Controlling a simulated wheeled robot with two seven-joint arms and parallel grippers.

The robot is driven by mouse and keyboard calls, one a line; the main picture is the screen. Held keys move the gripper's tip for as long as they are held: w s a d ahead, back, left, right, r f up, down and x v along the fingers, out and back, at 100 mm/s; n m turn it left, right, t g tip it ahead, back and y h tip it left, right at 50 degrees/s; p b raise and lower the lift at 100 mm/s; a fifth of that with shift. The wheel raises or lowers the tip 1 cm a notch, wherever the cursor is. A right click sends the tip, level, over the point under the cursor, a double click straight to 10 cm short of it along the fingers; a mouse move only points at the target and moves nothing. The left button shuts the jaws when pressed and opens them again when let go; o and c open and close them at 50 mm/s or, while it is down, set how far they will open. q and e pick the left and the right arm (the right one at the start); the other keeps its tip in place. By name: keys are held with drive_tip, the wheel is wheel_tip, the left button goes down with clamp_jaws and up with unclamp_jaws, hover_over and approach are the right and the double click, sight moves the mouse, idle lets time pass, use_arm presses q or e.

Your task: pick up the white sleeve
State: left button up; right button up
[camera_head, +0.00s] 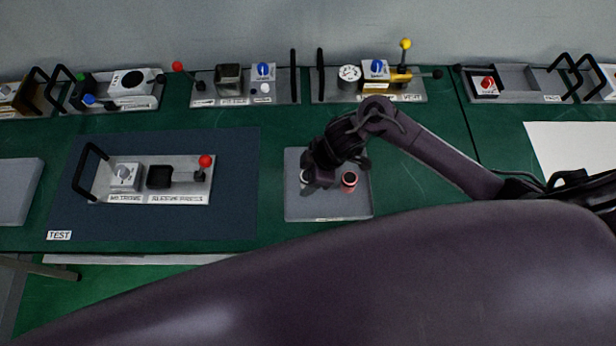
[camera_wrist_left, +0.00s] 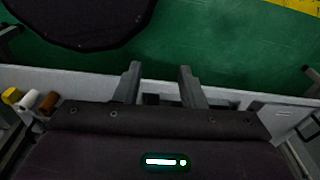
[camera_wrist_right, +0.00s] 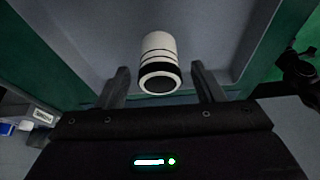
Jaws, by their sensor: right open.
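The white sleeve (camera_wrist_right: 160,55), with black bands near its open dark end, stands on the grey tray (camera_head: 330,212). In the head view it shows only as a small pale patch (camera_head: 304,177), mostly hidden by my right gripper. My right gripper (camera_wrist_right: 160,72) is open, with the sleeve lined up between its fingertips and a gap on each side. In the head view the right gripper (camera_head: 312,181) is over the tray's left part. My left gripper (camera_wrist_left: 160,72) shows in its own wrist view, fingers apart and nothing between them.
A red sleeve (camera_head: 349,182) stands on the tray, close right of my right gripper. A module plate (camera_head: 150,180) with handle and red-knobbed lever lies on the dark TEST mat (camera_head: 235,150). Several more modules line the table's back edge. Green table is clear behind the tray.

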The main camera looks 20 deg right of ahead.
drive_tip(key=c, duration=1.1)
use_arm(q)
drive_tip(key=shift+s+a+f, duration=0.1)
drive_tip(key=shift+s, duration=0.9)
use_arm(e)
drive_tip(key=shift+r, duration=0.15)
